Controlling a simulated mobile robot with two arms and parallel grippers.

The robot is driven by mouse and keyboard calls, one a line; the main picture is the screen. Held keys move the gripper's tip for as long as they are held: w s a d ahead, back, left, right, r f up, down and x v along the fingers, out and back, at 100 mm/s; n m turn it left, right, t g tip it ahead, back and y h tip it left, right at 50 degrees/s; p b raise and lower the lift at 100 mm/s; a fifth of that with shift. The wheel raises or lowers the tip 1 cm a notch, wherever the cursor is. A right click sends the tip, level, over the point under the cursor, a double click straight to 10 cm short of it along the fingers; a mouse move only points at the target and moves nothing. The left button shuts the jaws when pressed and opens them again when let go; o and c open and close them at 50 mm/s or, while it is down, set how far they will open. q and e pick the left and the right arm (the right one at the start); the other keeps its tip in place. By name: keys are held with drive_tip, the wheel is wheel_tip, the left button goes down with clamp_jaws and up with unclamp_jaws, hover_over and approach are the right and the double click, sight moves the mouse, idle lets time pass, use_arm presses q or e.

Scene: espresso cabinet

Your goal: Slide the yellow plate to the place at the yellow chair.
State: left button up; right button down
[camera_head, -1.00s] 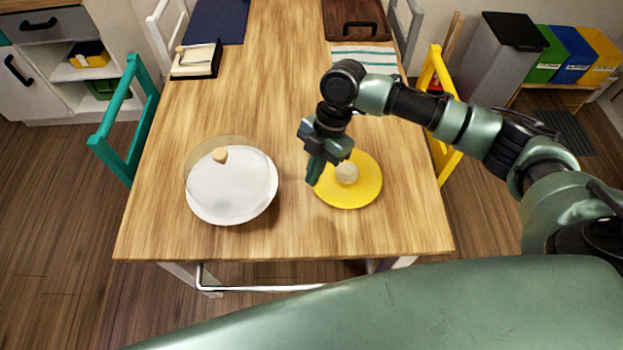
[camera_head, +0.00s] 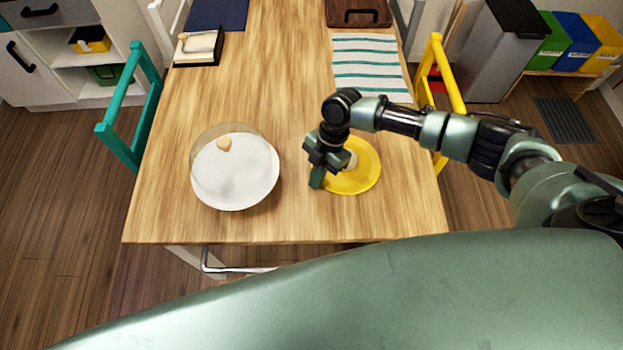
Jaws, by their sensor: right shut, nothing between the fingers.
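The yellow plate (camera_head: 364,181) lies on the wooden table near its front edge, right of the middle. A small pale round item (camera_head: 352,160) on it is partly hidden by my right gripper. My right gripper (camera_head: 316,181) is shut and empty, pointing down at the plate's left rim; I cannot tell whether it touches. The yellow chair (camera_head: 447,72) stands at the table's right side, farther back than the plate. A white cloth with green stripes (camera_head: 370,62) lies on the table beside this chair. My left gripper is out of view.
A white plate (camera_head: 235,200) under a clear dome stands left of my right gripper. A teal chair (camera_head: 122,150) is at the left side. A dark tray (camera_head: 358,12) and a box with a cream top (camera_head: 197,45) lie farther back. The table's middle is bare.

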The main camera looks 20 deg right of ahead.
sight(354, 149)
drive_tip(key=shift+w+d+f, duration=0.1)
drive_tip(key=shift+d, duration=0.1)
drive_tip(key=w+d+b, duration=0.2)
drive_tip(key=d+b, duration=0.1)
drive_tip(key=d, duration=0.1)
drive_tip(key=w+d+b, duration=0.3)
drive_tip(key=d, duration=0.2)
drive_tip(key=w+d+b, duration=0.2)
drive_tip(key=d, duration=0.2)
drive_tip(key=shift+w+d+b, duration=0.15)
drive_tip(key=shift+d+b, duration=0.25)
drive_tip(key=shift+d, duration=0.15)
